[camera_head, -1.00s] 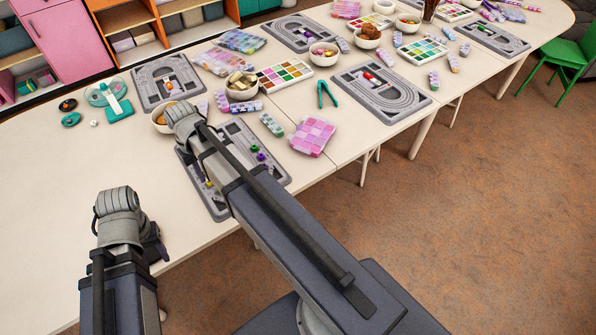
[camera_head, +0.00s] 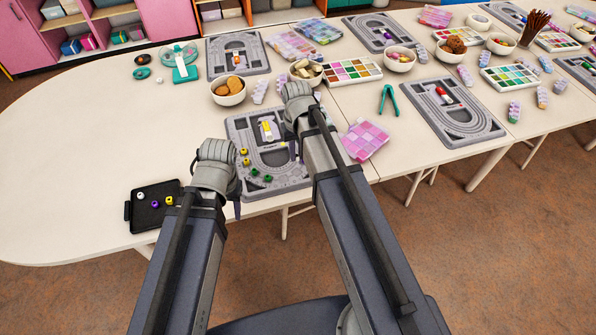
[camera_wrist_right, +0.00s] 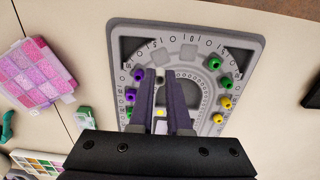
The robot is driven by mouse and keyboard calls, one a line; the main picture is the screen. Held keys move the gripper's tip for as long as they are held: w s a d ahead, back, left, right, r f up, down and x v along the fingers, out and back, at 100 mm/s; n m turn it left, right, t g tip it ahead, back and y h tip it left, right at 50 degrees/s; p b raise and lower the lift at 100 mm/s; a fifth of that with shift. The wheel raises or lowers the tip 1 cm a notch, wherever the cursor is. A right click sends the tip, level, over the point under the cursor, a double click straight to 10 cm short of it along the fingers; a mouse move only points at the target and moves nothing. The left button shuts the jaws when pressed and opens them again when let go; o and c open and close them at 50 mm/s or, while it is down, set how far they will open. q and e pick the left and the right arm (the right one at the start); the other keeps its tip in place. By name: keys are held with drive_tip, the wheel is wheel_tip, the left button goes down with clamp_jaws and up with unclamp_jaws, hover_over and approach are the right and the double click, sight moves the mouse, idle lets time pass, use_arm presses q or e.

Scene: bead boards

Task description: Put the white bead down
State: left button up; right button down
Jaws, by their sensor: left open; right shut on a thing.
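My right gripper (camera_wrist_right: 163,74) is shut over the grey bead board (camera_wrist_right: 185,28), its fingertips a little apart. A small pale bead, taken as the white bead (camera_wrist_right: 160,77), shows between them, mostly hidden by the fingers. In the head view the right arm's end covers the right part of the board (camera_head: 240,122). Purple beads (camera_wrist_right: 138,74) lie on one side of the board's track, green beads (camera_wrist_right: 214,64) and yellow beads (camera_wrist_right: 226,103) on the other. My left gripper (camera_head: 237,208) is open at the board's left edge; its fingers are partly hidden.
A black tray (camera_head: 146,222) with white, purple and yellow beads lies left of my left arm.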

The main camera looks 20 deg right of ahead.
sight(297, 173)
drive_tip(key=shift+f+b, duration=2.4)
drive_tip(key=shift+f, duration=0.6)
drive_tip(key=shift+f, duration=0.1)
drive_tip(key=shift+f, duration=0.15)
drive_tip(key=c, duration=0.9)
unclamp_jaws()
wheel_tip(297, 173, up, 13)
drive_tip(key=p, duration=1.2)
drive_tip(key=s+a+n, duration=0.1)
drive_tip(key=s+a, duration=0.2)
drive_tip(key=s, duration=0.1)
drive_tip(key=s+a+n, duration=0.1)
drive_tip(key=s+a, duration=0.3)
drive_tip(key=s, duration=0.1)
drive_tip(key=s+a+n+h, duration=0.1)
drive_tip(key=s+a, duration=0.2)
drive_tip(key=s, duration=0.2)
drive_tip(key=shift+s+a+f, duration=0.15)
drive_tip(key=shift+a+f, duration=0.05)
drive_tip(key=shift+a, duration=0.1)
